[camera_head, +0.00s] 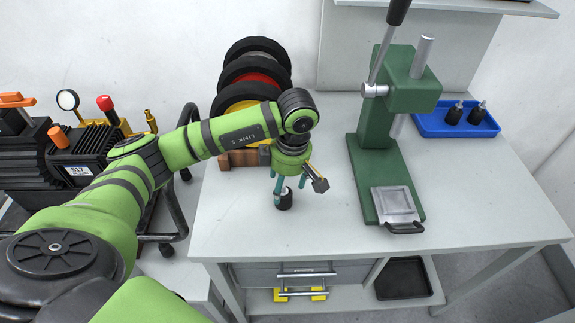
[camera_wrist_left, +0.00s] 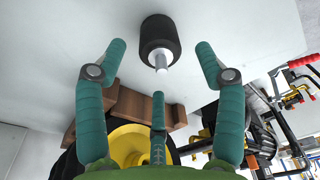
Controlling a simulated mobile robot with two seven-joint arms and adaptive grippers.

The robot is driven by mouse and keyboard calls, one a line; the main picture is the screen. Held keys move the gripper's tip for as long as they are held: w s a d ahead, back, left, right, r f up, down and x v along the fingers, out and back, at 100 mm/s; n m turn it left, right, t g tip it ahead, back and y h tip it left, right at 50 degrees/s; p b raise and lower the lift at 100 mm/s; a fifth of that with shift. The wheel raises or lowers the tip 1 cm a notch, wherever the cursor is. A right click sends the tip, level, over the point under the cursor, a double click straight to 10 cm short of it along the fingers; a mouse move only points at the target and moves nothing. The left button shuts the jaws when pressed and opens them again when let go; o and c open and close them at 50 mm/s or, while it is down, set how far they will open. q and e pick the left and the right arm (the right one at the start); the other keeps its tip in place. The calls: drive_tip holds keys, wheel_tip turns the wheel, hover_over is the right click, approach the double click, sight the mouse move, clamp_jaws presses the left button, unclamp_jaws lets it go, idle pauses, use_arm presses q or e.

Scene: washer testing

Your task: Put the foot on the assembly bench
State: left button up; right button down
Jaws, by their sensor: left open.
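A foot (camera_head: 285,201), a short black cylinder with a metal stud, stands upright on the light grey assembly bench (camera_head: 300,235), near its left part. My left gripper (camera_head: 288,187) is just above and around it, with teal fingers pointing down. In the left wrist view the foot (camera_wrist_left: 159,36) lies just past the fingertips, with its stud pointing toward the palm. The left gripper (camera_wrist_left: 160,62) is open, and its fingers are spread with clear gaps to the foot. Two more feet (camera_head: 455,113) stand in a blue tray (camera_head: 430,125) at the back right. My right gripper is not in view.
A green press (camera_head: 375,150) stands right of the gripper. Black wheels (camera_head: 257,55) in a wooden rack (camera_head: 236,159) stand behind the arm. A black pump (camera_head: 80,150) is at the left. The front middle of the bench is clear.

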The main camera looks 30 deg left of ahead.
sight(289, 193)
use_arm(q)
wheel_tip(289, 193, up, 10)
drive_tip(key=d+b, duration=0.1)
drive_tip(key=shift+f, duration=0.25)
drive_tip(key=shift+w+d, duration=0.1)
idle(1.2)
